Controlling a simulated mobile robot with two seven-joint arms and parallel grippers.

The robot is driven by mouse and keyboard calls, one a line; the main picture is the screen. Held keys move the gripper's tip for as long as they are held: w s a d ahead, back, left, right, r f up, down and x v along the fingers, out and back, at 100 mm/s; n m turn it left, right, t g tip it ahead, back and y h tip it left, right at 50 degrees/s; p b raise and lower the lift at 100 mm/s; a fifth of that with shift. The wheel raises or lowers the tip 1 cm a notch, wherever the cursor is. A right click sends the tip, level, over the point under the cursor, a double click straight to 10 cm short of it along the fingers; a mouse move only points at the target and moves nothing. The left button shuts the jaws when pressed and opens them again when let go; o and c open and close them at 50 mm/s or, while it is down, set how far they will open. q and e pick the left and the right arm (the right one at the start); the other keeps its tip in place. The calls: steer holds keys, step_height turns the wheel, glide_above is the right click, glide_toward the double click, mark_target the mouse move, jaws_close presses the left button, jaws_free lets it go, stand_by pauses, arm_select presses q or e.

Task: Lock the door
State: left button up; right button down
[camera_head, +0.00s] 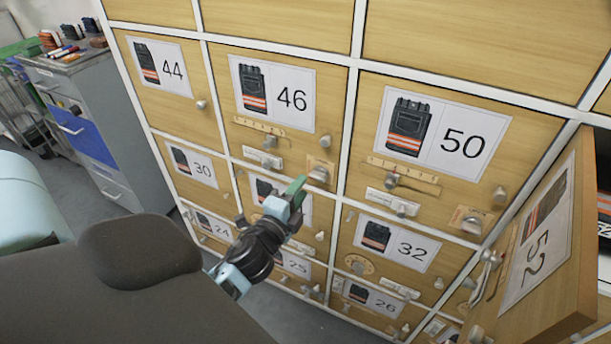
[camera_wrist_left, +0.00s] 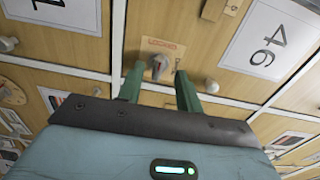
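The locker door numbered 46 (camera_head: 262,105) sits flush in its frame among wooden lockers. At its lower right corner is a grey turn knob (camera_head: 318,175) on a small plate; the wrist view shows the knob (camera_wrist_left: 158,66) and a plate marked with red letters (camera_wrist_left: 163,46), apparently "LOCKED". My left gripper (camera_head: 297,192) is in front of this knob. In the wrist view its two green fingers (camera_wrist_left: 158,88) stand apart, with the knob between and just beyond their tips. I cannot tell whether they touch it. My right gripper is not in view.
Door 52 (camera_head: 540,235) stands swung open at the right. Door 50 (camera_head: 440,135) and door 32 (camera_head: 395,240) are shut, with protruding knobs and latches. A grey drawer cabinet (camera_head: 100,130) with small items on top stands at the left.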

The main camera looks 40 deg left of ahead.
arm_select(q)
steer(key=shift+v, duration=1.45)
